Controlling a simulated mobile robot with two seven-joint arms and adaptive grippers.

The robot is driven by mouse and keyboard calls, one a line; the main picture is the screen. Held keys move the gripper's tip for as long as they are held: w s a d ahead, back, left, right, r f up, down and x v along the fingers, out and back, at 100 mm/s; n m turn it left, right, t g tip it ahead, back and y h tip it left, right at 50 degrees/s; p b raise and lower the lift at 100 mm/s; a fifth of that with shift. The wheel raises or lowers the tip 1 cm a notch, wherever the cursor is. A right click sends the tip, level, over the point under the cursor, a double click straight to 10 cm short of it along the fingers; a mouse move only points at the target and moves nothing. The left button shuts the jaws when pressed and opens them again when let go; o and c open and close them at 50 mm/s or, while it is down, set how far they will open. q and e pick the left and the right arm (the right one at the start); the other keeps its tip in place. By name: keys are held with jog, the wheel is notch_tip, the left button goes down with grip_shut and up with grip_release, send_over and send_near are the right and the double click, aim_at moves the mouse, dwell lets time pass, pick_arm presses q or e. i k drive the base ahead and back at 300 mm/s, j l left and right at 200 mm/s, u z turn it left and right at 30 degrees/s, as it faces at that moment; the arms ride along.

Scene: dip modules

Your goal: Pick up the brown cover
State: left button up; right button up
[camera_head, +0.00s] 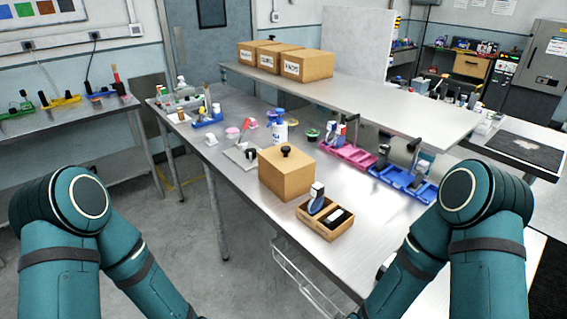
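The brown cover (285,178) is a box-shaped piece with a black knob on top. It stands upright on the metal table (225,172), near the middle of the view. What is under it is hidden. My two teal arms come in from the lower left and lower right, and their forearms run out of the bottom of the picture. Neither gripper shows, and nothing of mine touches the cover.
A small wooden tray (325,229) with dark-topped items stands just right of and in front of the cover. Blue bins (400,184) and a pink bin (347,156) lie behind it to the right. White-and-blue bottles (280,132) stand behind. Labelled boxes (306,66) sit on the raised shelf.

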aim_at(285, 170)
jog(key=j+z, duration=0.15)
jog(key=z, duration=0.35)
jog(key=i+j+z, duration=0.1)
jog(key=z, duration=0.35)
jog(key=j+z, duration=0.2)
jog(key=z, duration=0.3)
jog(key=j+z, duration=0.3)
jog(key=j, duration=0.15)
jog(key=k+j+z, duration=0.3)
jog(key=i+j, duration=0.1)
jog(key=j, duration=0.05)
